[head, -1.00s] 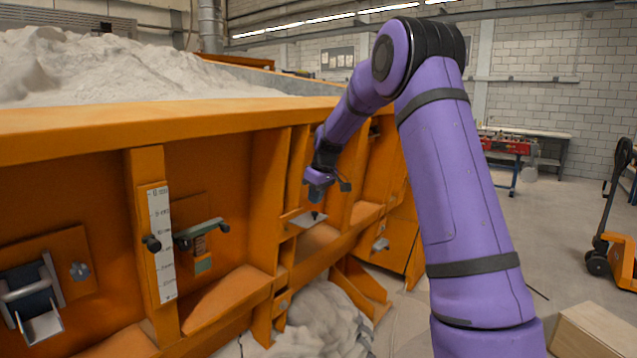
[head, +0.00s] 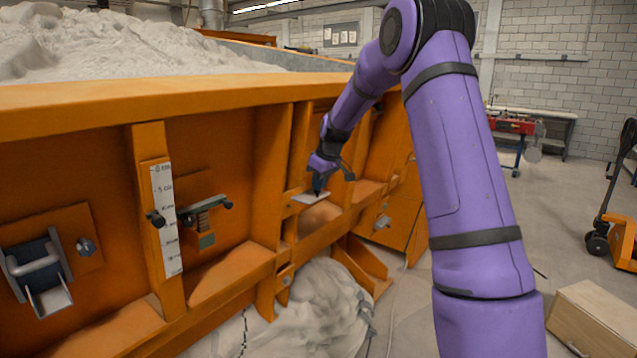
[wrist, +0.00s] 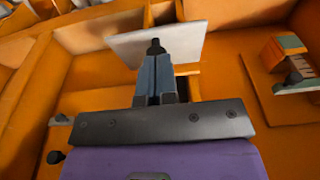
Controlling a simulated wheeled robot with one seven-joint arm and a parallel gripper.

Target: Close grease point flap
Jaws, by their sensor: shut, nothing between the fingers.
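The grease point flap is a flat, light grey plate (head: 311,199) sticking out from the orange side wall of the sandbed. It stands open, roughly level. In the wrist view the flap (wrist: 188,44) lies just beyond and behind my fingertips. My gripper (head: 317,191) is shut and empty, with its dark tips over the plate. The closed fingers also show in the wrist view (wrist: 156,48) and overlap the flap's face. I cannot tell whether they touch it. A dark opening beside the fingers is partly hidden by my gripper.
The orange wall (head: 90,150) has upright ribs. A white scale (head: 166,215), a lever handle (head: 205,212) and a latch (head: 40,275) sit to the left. Spilled sand (head: 315,310) lies below. A wooden box (head: 598,322) and a pallet jack (head: 615,240) stand right on open floor.

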